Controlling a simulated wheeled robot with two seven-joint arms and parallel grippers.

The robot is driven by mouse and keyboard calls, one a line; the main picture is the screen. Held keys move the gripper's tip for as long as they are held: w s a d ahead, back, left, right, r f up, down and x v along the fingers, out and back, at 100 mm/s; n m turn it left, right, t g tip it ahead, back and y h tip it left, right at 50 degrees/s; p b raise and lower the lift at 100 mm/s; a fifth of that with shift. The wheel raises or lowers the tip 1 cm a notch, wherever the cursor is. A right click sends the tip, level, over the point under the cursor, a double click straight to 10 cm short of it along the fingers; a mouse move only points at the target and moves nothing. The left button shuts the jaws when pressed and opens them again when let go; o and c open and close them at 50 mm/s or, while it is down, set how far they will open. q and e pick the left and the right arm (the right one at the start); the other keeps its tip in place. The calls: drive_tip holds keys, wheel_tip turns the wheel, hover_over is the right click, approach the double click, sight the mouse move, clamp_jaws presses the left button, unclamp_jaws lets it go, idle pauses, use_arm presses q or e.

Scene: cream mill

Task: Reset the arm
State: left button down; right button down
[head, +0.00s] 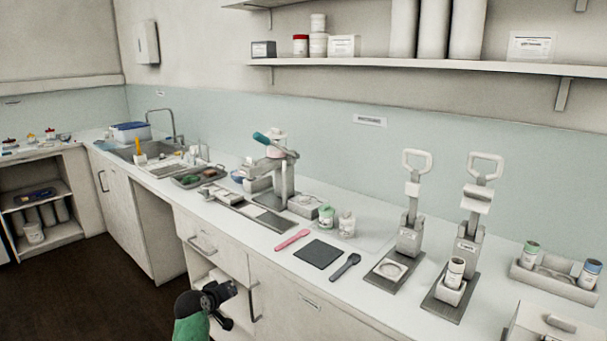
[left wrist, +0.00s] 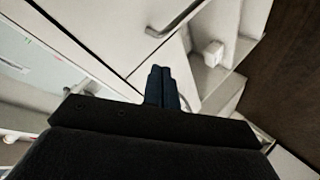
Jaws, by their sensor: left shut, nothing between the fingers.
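My left gripper (head: 229,292) is low in the head view, in front of the cabinet fronts and below the counter edge. Its green and black wrist comes up from the bottom edge. In the left wrist view the two dark fingers (left wrist: 162,78) lie together, shut and empty, pointing toward the cabinet doors. My right gripper is in neither view.
The white counter (head: 400,315) runs across the view. On it are a lever mill (head: 273,170), a pink spatula (head: 292,240), a dark mat (head: 318,254), a dark spoon (head: 346,266) and two presses (head: 410,238) (head: 468,250). A cabinet handle (head: 254,302) is close to the gripper.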

use_arm(q)
drive_tip(key=s+d+f+m+g, duration=0.2)
drive_tip(key=s+f, duration=0.3)
drive_tip(key=s, duration=1.3)
drive_tip(key=s+d+f+m+g+y, duration=0.1)
drive_tip(key=s+d+f+g, duration=0.3)
drive_tip(key=s, duration=1.4)
drive_tip(key=s+d+f+m+g, duration=0.3)
drive_tip(key=s+f, duration=0.3)
drive_tip(key=s, duration=1.2)
drive_tip(key=shift+s+m+g+y, duration=0.3)
drive_tip(key=shift+m+y, duration=0.1)
drive_tip(key=shift+m, duration=0.2)
